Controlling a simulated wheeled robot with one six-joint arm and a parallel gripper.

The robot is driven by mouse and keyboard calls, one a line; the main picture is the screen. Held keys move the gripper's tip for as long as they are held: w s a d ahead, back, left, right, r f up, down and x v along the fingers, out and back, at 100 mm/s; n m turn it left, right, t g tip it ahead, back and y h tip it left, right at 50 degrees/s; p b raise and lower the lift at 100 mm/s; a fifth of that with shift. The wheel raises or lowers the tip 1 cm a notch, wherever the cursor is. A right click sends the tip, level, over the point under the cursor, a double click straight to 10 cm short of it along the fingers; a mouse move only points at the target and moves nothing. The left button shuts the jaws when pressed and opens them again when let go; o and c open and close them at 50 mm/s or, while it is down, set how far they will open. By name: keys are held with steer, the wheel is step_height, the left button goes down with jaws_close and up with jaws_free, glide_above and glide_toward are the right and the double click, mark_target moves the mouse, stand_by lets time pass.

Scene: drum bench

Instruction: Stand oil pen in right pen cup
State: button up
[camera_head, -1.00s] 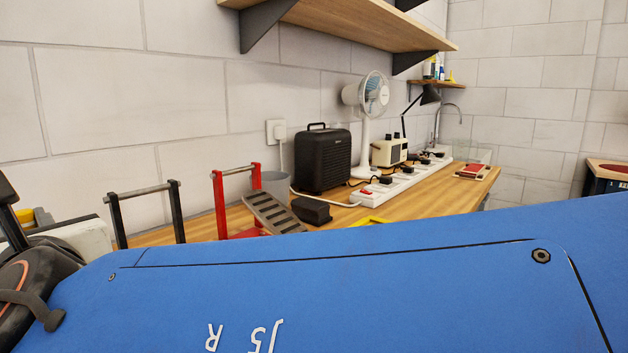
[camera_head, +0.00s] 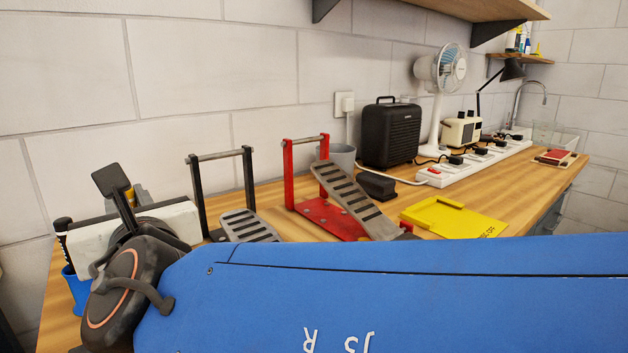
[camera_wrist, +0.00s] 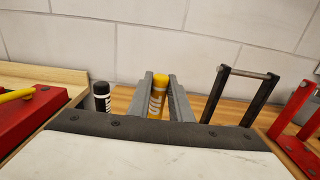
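A yellow pen with a white label (camera_wrist: 158,96) stands upright between the grey fingertips of my gripper (camera_wrist: 161,88) in the wrist view. Both fingers lie close against its sides, and its lower end is hidden by the gripper body. In the head view, my gripper (camera_head: 138,192) is at the left, with a bit of yellow showing above its pale body. A black pen with a white label (camera_wrist: 102,96) stands left of the gripper in the wrist view. In the head view, a blue cup (camera_head: 77,288) is partly hidden behind my wrist, with a dark upright thing (camera_head: 62,225) above it.
A black-framed pedal (camera_head: 248,226) and a red-framed pedal (camera_head: 320,214) stand right of the gripper. A yellow plate (camera_head: 452,217), a black speaker-like box (camera_head: 389,133) and a power strip (camera_head: 478,163) lie farther along the wooden bench (camera_head: 545,183). A red case (camera_wrist: 28,118) is at left.

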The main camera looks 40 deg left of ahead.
steer(key=o, duration=0.4)
steer(key=shift+d, duration=0.1)
steer(key=shift+v, duration=8.65)
steer(key=shift+r, duration=0.15)
